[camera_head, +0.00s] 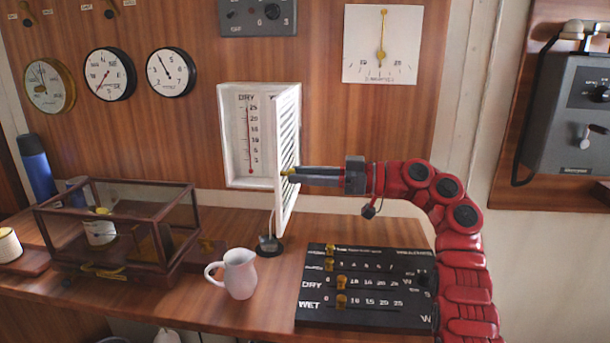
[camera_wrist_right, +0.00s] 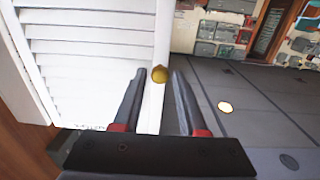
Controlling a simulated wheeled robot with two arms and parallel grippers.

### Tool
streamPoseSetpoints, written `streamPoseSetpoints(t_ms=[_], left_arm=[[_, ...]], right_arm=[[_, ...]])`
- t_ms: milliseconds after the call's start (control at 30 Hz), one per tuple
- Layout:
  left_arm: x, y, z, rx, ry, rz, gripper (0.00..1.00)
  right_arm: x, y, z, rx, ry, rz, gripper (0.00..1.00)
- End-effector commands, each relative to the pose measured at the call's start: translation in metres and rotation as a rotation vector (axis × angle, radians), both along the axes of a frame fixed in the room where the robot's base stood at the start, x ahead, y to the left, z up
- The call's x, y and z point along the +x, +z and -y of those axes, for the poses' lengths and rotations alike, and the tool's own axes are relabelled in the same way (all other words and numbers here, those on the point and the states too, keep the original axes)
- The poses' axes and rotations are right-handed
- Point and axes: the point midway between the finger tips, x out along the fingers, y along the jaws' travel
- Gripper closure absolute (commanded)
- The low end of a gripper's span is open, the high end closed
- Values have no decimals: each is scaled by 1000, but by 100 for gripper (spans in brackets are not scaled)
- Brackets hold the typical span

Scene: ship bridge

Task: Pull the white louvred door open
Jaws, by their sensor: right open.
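The white louvred door (camera_head: 287,150) stands swung out from its white wall box (camera_head: 226,140), on a hinge at the right side of the box. Inside the box a dry-bulb thermometer (camera_head: 249,140) shows. My right gripper (camera_head: 292,173) reaches in from the right, level with the small brass knob (camera_head: 287,172) near the door's free edge. In the right wrist view the slatted door (camera_wrist_right: 90,60) fills the left, and the knob (camera_wrist_right: 159,74) shows between the open fingertips (camera_wrist_right: 159,70). I cannot tell whether a finger touches it. My left gripper is not in view.
Below, the wooden counter (camera_head: 200,290) holds a white jug (camera_head: 239,273), a glass-sided case (camera_head: 115,190) and a black slider panel (camera_head: 365,290). A small dark-based stand (camera_head: 269,244) is under the door. A grey telephone (camera_head: 570,115) hangs at right.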

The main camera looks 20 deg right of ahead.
Motion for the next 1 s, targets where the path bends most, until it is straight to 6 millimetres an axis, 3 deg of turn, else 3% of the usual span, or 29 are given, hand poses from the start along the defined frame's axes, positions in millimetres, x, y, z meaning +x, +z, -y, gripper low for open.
streamPoseSetpoints(t_ms=[100,467,633,1000], left_arm=[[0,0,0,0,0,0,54],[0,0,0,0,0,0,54],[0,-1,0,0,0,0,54],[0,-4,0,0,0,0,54]], right_arm=[[0,0,0,0,0,0,42],[-2,0,7,0,-3,-1,42],[-13,0,35,2,-5,-2,42],[-52,0,124,2,-5,-2,42]])
